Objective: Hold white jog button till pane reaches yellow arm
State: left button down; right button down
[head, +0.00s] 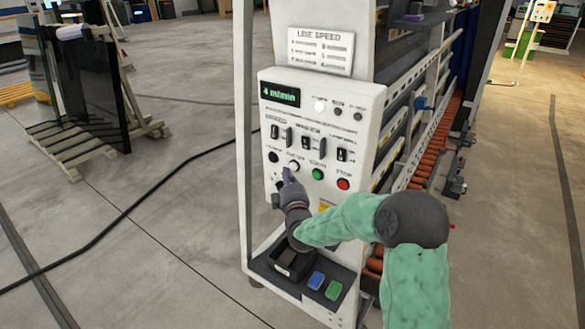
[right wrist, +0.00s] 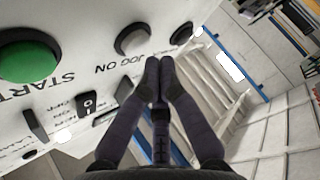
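The white jog button (head: 293,166) is in the lower button row of the control panel, between a black and a green button. It also shows in the right wrist view (right wrist: 132,40), with "JOG ON" printed beside it. My right gripper (head: 287,175) has its fingertips at the button's lower edge in the head view. In the right wrist view its two fingers (right wrist: 158,68) are together with nothing between them, close to the button; I cannot tell whether they touch it. A dark glass pane (head: 90,85) stands on a rack at the left. I see no yellow arm. My left gripper is out of view.
The green START button (head: 318,174) and red button (head: 343,184) are right of the jog button. A shelf (head: 325,300) with a black box and blue and green blocks lies below the panel (head: 345,140). A roller conveyor (head: 435,140) runs behind. A cable (head: 140,202) crosses the floor.

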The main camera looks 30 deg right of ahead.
dwell(0.3)
jog(key=shift+w+d+b, duration=0.2)
jog(key=shift+d+b, duration=0.25)
jog(key=shift+w+d+r+b, duration=0.15)
jog(key=shift+d+b, duration=0.15)
jog(key=shift+d, duration=0.15)
dwell(2.1)
jog(key=shift+a, duration=0.15)
dwell(4.1)
jog(key=shift+s+a, duration=0.35)
jog(key=shift+a, duration=0.35)
